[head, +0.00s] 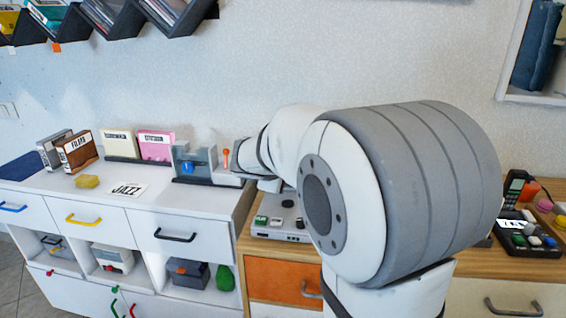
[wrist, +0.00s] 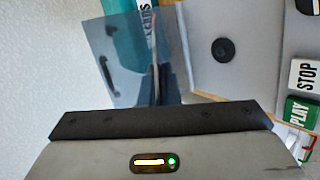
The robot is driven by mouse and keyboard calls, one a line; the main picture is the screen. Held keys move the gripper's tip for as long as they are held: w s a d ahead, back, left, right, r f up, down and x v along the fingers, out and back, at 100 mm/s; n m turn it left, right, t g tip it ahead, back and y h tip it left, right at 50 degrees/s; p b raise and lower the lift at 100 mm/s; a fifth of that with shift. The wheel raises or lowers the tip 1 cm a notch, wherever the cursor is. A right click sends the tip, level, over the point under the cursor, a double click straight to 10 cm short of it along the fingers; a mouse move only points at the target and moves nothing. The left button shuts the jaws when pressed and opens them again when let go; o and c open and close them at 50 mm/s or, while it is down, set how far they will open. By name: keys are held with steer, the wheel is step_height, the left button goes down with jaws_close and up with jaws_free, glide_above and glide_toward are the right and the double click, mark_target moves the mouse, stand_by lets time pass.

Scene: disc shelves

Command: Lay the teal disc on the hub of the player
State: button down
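The player (head: 283,232) is a light grey box on the wooden counter, partly hidden behind my arm. In the wrist view its flat grey top (wrist: 205,85) shows with a dark round hub (wrist: 222,50), and nothing lies on the hub. My gripper (head: 268,185) is above and behind the player, mostly hidden by my arm. In the wrist view dark finger parts of my gripper (wrist: 160,85) stand close together, beside a bluish see-through pane. A teal piece with a white lettered strip (wrist: 125,42) shows behind the pane; I cannot tell whether it is the disc or held.
A grey stand (head: 195,163) with blue and orange parts is left of my gripper. Cases (head: 155,145) stand on the white cabinet. A phone (head: 513,188) and keypad (head: 530,240) are at right.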

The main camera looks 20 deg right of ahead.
mark_target(288, 203)
steer(key=shift+d+r, duration=0.1)
steer(key=shift+d+b, duration=0.1)
steer(key=shift+b, duration=0.2)
step_height(288, 203, down, 6)
steer(key=b, duration=0.6)
steer(key=shift+s+b, duration=0.15)
steer(key=shift+b, duration=0.2)
steer(key=shift+b, duration=0.4)
stand_by(1.0)
steer(key=c, duration=1.6)
jaws_free()
steer(key=shift+r, duration=0.1)
steer(key=p+v, duration=0.1)
steer(key=v, duration=0.6)
steer(key=shift+s+a+r, duration=0.1)
steer(key=shift+s+a, duration=0.1)
steer(key=shift+a, duration=0.05)
